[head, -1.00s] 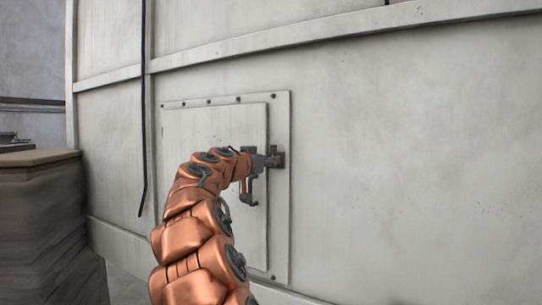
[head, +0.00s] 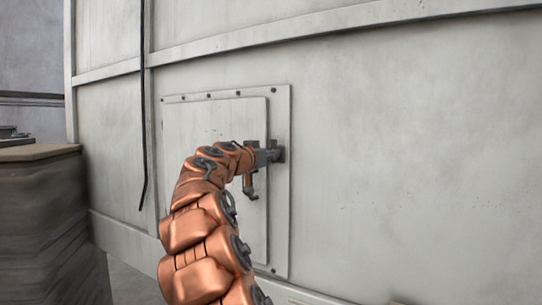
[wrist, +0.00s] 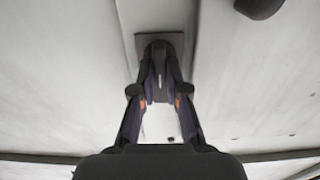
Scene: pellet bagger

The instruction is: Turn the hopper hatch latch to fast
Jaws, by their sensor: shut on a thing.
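The hopper hatch (head: 215,130) is a pale grey door panel on a bolted frame in the hopper wall, and it looks closed. The latch (head: 279,151) is a small dark piece at the hatch's right edge, mostly hidden by my gripper. My gripper (head: 268,156) reaches it from the left and is shut on it. A bent handle (head: 250,187) hangs just below my gripper.
A tall wrapped stack (head: 45,215) with a flat tan top stands at the left. A thin black cable (head: 144,130) hangs down the wall left of the hatch. The wall (head: 400,150) right of the hatch is bare.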

